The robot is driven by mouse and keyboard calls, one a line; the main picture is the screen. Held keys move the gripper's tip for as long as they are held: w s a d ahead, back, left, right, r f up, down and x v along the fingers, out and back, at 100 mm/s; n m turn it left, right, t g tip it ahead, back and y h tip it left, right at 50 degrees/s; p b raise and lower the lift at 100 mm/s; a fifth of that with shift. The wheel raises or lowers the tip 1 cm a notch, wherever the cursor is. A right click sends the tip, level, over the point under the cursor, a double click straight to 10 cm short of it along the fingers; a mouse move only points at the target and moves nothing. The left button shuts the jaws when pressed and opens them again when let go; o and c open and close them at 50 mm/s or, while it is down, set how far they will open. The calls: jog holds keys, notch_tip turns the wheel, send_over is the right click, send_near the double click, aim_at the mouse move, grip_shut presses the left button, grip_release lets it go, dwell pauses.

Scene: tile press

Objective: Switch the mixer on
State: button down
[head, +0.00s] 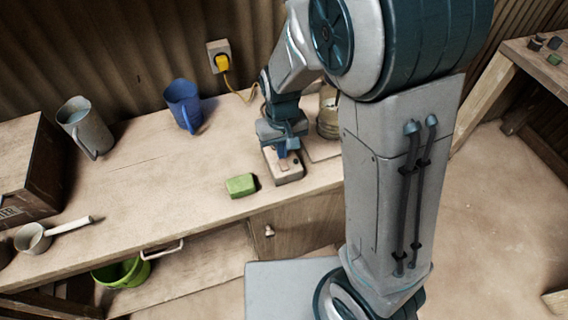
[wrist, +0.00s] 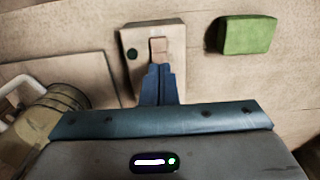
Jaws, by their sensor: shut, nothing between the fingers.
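A beige box (head: 289,176) with a brown switch plate (wrist: 158,46) and a round black knob (wrist: 132,54) sits on the workbench. My gripper (head: 286,150) points down over this box. In the wrist view its blue fingers (wrist: 159,72) are together and empty, with their tips at the near end of the brown plate. I cannot tell whether they touch it. Whether the switch is on or off does not show clearly. A metal pot (head: 327,122) stands behind the box, partly hidden by my arm; it also shows in the wrist view (wrist: 45,115).
A green block (head: 241,185) lies left of the box. A blue jug (head: 183,104) and a grey jug (head: 85,128) stand farther left. A yellow plug (head: 222,62) with a cord sits in the wall socket. The bench's middle is clear.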

aim_at(284, 160)
jog(key=shift+f+b, duration=0.8)
jog(key=shift+f, duration=0.15)
dwell(0.5)
jog(key=shift+r, duration=0.1)
notch_tip(284, 160, up, 7)
jog(key=p, duration=0.5)
dwell(0.7)
jog(key=s+d+r+m+t, duration=0.3)
jog(key=s+d+r, duration=0.9)
jog(key=r, duration=0.1)
jog(key=shift+s+r+t, duration=0.3)
jog(key=shift+s+r, duration=0.05)
jog(key=shift+r, duration=0.05)
